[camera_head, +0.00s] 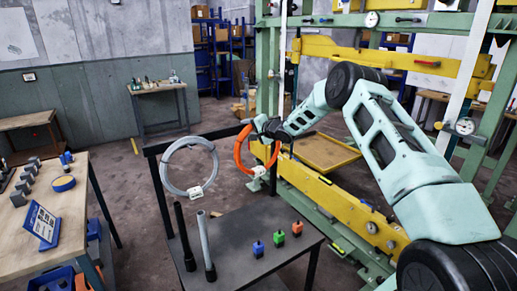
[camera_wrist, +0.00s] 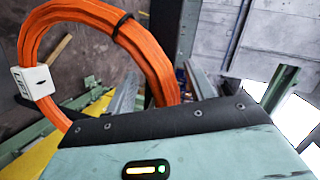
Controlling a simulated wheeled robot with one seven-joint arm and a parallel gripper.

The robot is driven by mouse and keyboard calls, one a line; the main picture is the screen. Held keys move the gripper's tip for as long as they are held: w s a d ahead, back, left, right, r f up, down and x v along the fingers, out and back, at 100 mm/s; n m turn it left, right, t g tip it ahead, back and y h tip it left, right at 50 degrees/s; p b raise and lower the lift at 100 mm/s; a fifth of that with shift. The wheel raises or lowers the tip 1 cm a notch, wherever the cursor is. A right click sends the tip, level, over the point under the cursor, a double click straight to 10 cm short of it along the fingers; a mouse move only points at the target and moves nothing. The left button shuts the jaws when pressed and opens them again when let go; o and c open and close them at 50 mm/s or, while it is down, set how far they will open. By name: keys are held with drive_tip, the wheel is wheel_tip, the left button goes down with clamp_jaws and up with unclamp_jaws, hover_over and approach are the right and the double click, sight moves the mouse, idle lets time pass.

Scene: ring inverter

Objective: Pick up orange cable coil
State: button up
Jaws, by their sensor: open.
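The orange cable coil (camera_head: 239,152) stands upright at the right end of the black frame, with a white tag at its bottom. In the wrist view the coil (camera_wrist: 152,55) is close and large, with a black tie on top and a white label (camera_wrist: 34,81) at the left. My gripper (camera_head: 262,125) is open at the coil's upper part. Its fingers overlap the coil in the head view, and contact cannot be told. The fingertips are hidden in the wrist view.
A grey cable coil (camera_head: 166,166) hangs left on the black frame (camera_head: 152,150). Below, a dark table (camera_head: 235,225) holds two upright rods and small blue, green and orange pieces. A green and yellow rack (camera_head: 330,200) stands close on the right. A wooden bench (camera_head: 75,215) is at left.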

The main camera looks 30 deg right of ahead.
drive_tip(key=shift+c, duration=0.3)
clamp_jaws()
drive_tip(key=shift+f, duration=0.1)
idle(1.0)
drive_tip(key=shift+w+r, duration=0.1)
drive_tip(key=shift+r, duration=0.15)
